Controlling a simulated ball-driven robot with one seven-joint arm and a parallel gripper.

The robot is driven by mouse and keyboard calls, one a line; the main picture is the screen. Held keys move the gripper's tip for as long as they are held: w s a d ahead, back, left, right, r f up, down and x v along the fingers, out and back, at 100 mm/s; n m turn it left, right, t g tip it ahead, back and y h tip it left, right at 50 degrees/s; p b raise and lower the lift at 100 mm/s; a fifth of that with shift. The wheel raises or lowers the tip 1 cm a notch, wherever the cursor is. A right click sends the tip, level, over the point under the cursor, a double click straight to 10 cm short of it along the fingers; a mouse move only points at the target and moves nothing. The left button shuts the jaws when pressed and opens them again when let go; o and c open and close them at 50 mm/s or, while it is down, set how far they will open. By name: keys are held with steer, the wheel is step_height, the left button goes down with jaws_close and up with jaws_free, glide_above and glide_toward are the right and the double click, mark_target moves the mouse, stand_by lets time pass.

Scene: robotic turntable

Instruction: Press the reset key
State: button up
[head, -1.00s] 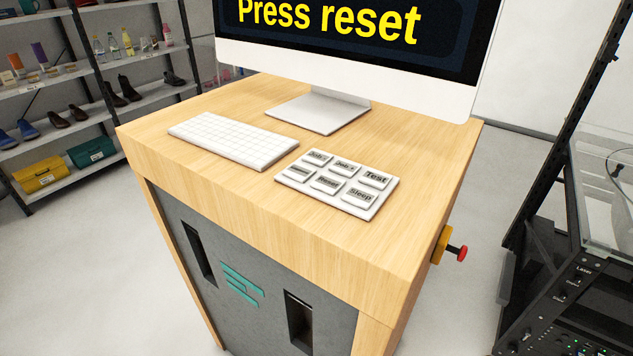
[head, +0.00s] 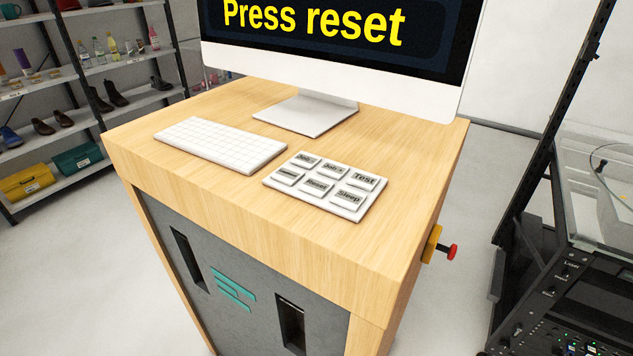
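The reset key (head: 317,187) is a pale grey key with dark lettering. It sits in the middle of the front row of a white keypad (head: 268,181). To its right is the Sleep key (head: 349,198), and to its left is a key with small lettering (head: 289,176) I cannot read clearly. Behind them are the Test key (head: 364,181) and two keys that seem to start with "Job". The keypad lies flat on the wooden desk top. A monitor (head: 330,72) behind it shows "Press reset" in yellow. My gripper is not in view.
A white keyboard (head: 220,144) lies left of the keypad. A red button on a yellow mount (head: 450,252) sticks out from the desk's right side. A black rack (head: 560,270) stands at right, shelves (head: 70,160) at back left. The desk's front strip is clear.

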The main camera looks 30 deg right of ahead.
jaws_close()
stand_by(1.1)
